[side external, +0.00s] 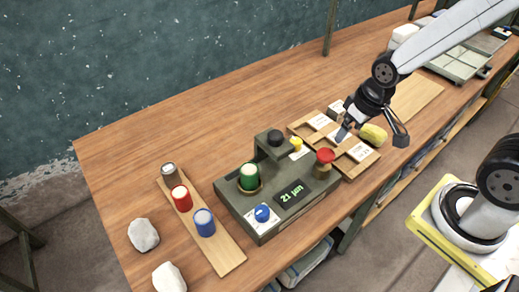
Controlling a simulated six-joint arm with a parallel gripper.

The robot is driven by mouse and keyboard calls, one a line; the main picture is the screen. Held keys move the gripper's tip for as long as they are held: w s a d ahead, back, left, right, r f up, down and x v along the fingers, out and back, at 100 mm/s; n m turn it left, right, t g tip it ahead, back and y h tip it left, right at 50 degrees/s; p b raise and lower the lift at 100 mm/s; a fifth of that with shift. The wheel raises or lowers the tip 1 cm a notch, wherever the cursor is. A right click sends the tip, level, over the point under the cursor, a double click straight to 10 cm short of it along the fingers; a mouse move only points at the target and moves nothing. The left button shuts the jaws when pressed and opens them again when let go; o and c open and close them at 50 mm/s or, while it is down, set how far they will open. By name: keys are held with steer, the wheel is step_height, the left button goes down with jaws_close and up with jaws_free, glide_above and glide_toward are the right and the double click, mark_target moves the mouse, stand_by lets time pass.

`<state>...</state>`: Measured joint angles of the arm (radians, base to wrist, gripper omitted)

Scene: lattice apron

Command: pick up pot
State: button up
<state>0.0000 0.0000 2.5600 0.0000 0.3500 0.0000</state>
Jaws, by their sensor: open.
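Several small cylindrical pots show in the side view. A red one (181,198), a blue one (204,223) and a grey-brown one (169,173) stand upright on a wooden strip (228,258). A green one (249,177) stands on a grey-green device (262,223) with a "21 µm" display. I cannot tell which one the task means. My gripper (373,128) is open at the right, well apart from these pots. A yellow rounded lump (374,135) shows between its fingers; whether they touch it is unclear.
A wooden tray (348,168) with white labels lies behind the device, near a red-topped knob (325,156). Two pale stones (142,235) lie at the front left. A grey tray (459,63) stands at the far right. The table's back left is clear.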

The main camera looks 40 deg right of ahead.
steer(key=shift+o, duration=0.2)
steer(key=shift+o, duration=0.5)
